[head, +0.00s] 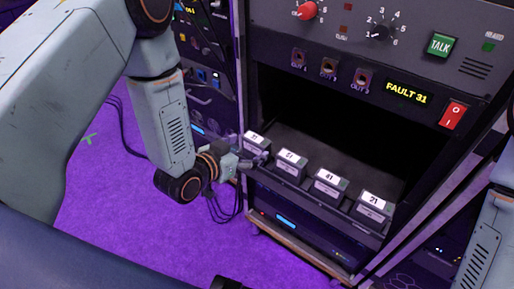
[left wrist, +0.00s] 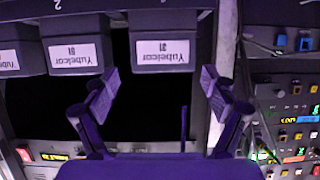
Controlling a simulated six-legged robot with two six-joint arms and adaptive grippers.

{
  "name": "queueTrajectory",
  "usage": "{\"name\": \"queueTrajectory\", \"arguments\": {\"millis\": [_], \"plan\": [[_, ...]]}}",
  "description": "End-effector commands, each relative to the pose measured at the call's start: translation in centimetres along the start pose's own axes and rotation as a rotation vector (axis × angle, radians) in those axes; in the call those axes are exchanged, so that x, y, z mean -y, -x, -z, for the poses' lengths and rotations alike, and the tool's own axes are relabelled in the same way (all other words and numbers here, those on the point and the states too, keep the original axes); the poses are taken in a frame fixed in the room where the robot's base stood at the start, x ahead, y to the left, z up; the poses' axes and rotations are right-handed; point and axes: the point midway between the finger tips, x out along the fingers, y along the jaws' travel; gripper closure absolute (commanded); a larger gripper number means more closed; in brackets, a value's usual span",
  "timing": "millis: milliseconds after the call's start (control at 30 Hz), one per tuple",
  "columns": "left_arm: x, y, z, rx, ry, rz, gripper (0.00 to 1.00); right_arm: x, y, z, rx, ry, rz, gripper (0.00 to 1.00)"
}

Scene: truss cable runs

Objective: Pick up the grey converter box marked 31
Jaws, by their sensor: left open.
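The grey converter box marked 31 (left wrist: 163,42) has a white label, upside down in the left wrist view. It stands at the left end of a row, where the head view shows the leftmost box (head: 255,143); its number is too small to read surely there. My left gripper (head: 258,160) is at the shelf's front left, close to this box and partly covering it. In the left wrist view its two fingers (left wrist: 158,88) are spread and empty, with the box ahead between them, not gripped.
Several similar grey boxes stand to the right, the nearest being the box marked 51 (head: 290,163). The rack's panel (head: 345,75) with knobs and a FAULT 31 display (head: 408,92) overhangs the dark bay. Cables (head: 225,207) hang below my gripper.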

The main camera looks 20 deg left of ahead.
Motion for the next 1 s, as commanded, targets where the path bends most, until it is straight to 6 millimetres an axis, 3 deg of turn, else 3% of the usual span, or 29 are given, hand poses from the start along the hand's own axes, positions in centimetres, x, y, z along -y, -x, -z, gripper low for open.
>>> {"name": "queueTrajectory", "arguments": {"millis": [367,667,1000], "plan": [[0.2,-5.2,-0.6,0.0,-0.002,-0.002,0.15,0.0,-1.7,0.0,0.0,0.0,0.0,1.0],[0.4,-5.8,-0.4,0.001,0.0,-0.002,0.15,0.0,-1.7,0.0,0.0,0.0,0.0,1.0],[0.4,-5.8,-0.5,0.002,0.0,-0.002,0.42,0.0,-1.7,0.0,0.0,0.0,0.0,1.0]]}}
